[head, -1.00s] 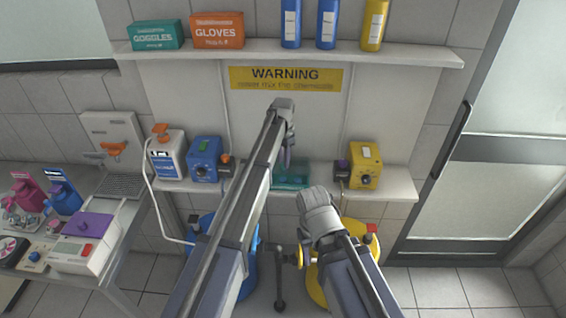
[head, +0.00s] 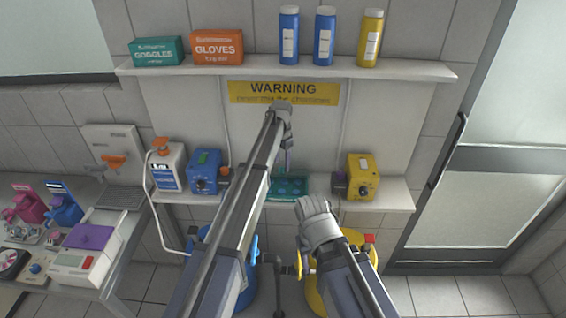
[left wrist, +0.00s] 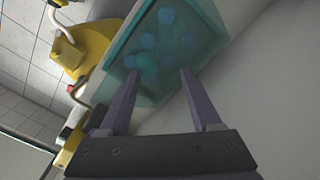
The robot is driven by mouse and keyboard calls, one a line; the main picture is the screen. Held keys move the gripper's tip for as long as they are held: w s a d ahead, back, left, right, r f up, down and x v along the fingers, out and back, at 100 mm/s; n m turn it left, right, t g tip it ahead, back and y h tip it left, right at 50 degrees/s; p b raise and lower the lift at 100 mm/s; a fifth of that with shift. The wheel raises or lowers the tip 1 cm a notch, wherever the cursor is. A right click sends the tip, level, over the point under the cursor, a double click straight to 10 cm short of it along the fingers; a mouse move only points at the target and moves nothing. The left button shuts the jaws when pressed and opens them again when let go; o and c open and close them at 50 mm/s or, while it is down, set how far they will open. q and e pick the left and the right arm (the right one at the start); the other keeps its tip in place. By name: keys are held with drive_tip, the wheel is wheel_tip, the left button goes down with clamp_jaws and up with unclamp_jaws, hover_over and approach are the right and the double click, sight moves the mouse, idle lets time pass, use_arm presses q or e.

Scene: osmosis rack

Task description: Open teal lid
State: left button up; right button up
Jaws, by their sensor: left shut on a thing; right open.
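A teal box (head: 288,188) with a see-through teal lid sits on the lower shelf. In the left wrist view, several blue and teal round things show through the lid (left wrist: 160,60). My left gripper (head: 288,160) reaches down from above to the box. In the left wrist view, my left gripper's fingers (left wrist: 157,73) are spread on either side of the lid's near edge and shut on it. How far the lid is raised is hard to tell. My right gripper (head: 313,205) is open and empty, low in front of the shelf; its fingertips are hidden.
A blue pump (head: 206,171) and a yellow pump (head: 362,178) flank the box on the lower shelf (head: 395,194). Bottles and boxes stand on the upper shelf (head: 420,71). Blue and yellow (head: 313,290) drums stand below. A lab bench is at the left.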

use_arm(q)
drive_tip(key=shift+o, duration=0.8)
drive_tip(key=shift+w+a+f, duration=0.15)
drive_tip(key=shift+w, duration=0.2)
drive_tip(key=shift+s, duration=0.25)
drive_tip(key=shift+s+r+p, duration=0.1)
drive_tip(key=shift+r+p, duration=0.2)
drive_tip(key=shift+r, duration=0.05)
wheel_tip(320, 180, up, 7)
drive_tip(key=p, duration=0.7)
drive_tip(key=shift+d, duration=0.2)
